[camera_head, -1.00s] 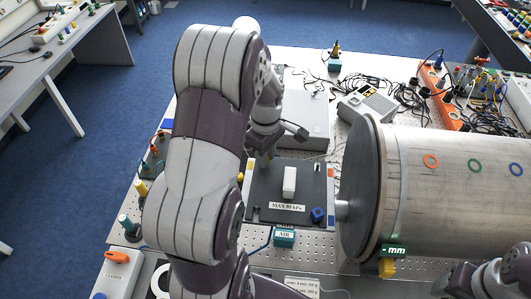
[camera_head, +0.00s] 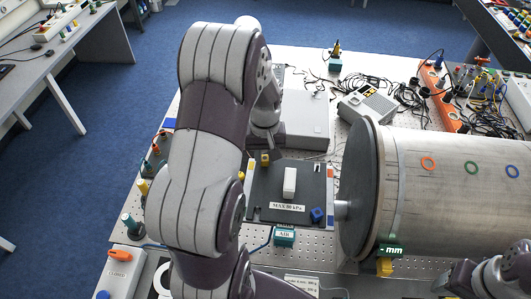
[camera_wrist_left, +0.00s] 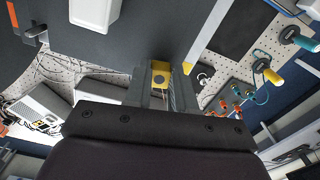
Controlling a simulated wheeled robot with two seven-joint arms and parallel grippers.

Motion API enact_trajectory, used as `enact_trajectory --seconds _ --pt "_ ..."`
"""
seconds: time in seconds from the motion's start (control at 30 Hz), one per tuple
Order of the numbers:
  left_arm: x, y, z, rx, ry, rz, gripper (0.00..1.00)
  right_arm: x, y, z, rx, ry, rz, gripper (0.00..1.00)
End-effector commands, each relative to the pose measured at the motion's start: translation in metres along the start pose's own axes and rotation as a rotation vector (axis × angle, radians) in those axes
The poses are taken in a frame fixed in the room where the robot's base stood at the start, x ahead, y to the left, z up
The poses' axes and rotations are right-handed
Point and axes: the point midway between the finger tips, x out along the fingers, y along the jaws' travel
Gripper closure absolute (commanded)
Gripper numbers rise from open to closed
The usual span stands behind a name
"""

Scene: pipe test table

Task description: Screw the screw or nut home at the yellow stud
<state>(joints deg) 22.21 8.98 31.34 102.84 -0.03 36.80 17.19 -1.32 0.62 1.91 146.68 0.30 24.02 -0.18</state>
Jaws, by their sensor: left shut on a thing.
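The yellow piece also shows in the head view (camera_head: 265,159). A small yellow patch (camera_wrist_left: 187,67) shows just beside the fingers; I cannot tell whether it is the yellow stud. Whether the held piece touches a stud is hidden. My right gripper is not visible; only part of that arm shows at the bottom right.
A white block (camera_head: 290,182) and a blue piece (camera_head: 317,215) sit on the plate. A grey box (camera_head: 306,125) lies behind. Valves with coloured handles (camera_head: 130,222) line the left edge.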

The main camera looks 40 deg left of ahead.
Motion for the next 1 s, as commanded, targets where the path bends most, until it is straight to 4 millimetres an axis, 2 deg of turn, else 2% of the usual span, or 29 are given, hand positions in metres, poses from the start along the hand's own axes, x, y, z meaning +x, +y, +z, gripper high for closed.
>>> enact_trajectory --seconds 0.27,0.53,0.83,1.0 --pt "0.0 0.0 0.0 0.043 0.001 0.0 1.0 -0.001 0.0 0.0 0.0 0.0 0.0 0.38" --pt "-0.001 -0.002 -0.001 0.461 0.001 0.0 1.0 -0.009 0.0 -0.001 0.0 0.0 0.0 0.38" --pt "-0.001 -0.002 -0.001 0.524 0.001 0.001 1.0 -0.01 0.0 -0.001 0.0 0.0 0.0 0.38" --pt "-0.001 -0.004 -0.002 0.843 0.001 0.001 1.0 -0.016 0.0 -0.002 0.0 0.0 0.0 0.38"
